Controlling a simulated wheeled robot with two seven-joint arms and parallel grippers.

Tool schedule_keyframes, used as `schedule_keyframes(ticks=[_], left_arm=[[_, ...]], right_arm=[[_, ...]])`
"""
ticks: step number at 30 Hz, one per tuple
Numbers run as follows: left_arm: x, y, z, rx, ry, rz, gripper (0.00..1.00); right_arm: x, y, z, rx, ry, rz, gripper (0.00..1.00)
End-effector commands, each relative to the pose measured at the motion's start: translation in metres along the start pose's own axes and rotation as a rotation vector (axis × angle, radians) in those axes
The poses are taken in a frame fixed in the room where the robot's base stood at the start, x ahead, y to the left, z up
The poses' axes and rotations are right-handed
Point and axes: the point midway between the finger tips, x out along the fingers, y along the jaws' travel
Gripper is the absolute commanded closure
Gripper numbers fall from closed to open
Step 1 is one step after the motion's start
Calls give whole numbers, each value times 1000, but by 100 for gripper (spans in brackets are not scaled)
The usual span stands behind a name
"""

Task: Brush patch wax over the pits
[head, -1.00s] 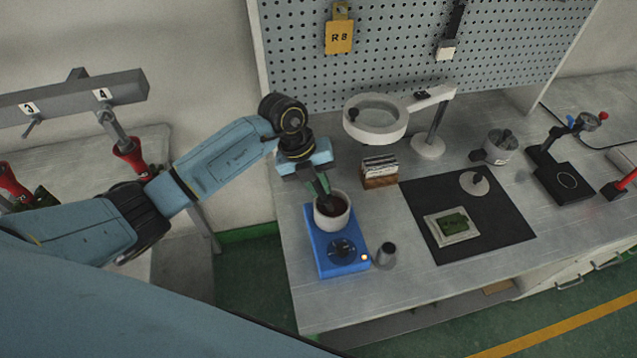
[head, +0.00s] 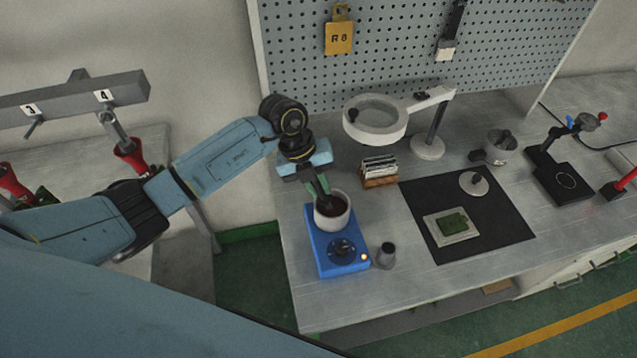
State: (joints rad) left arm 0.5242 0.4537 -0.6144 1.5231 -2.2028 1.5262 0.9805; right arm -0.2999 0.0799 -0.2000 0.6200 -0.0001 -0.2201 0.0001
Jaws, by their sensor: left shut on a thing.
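My left gripper (head: 320,189) is shut on a thin tool, likely the brush, right over the wax pot. The tool is mostly hidden by the fingers, and its tip is down inside the pot. The white pot (head: 334,219) holds dark brown-red wax and stands on a blue heater (head: 337,255) with a dial and a lit orange lamp. A green wax piece (head: 453,223) lies on a pale plate (head: 436,232) on the black mat (head: 421,205). Any pits in it are too small to see. My right gripper is not in view.
A ring magnifier (head: 376,134) on a stand is behind the pot. A small card rack (head: 380,181) stands right of the pot. A grey cup (head: 385,256) is beside the heater. A round pale disc (head: 473,183) is on the mat. The bench front right of the cup is clear.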

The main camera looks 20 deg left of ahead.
Motion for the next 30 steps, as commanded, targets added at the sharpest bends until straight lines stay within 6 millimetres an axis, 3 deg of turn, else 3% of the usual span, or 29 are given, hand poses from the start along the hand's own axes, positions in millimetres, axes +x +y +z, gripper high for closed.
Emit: schedule_keyframes(ticks=[24,30], left_arm=[[-64,-22,-8,0,-3,-2,100],[-65,-22,-8,0,-2,-2,100]], right_arm=[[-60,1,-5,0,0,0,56],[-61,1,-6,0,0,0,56]])
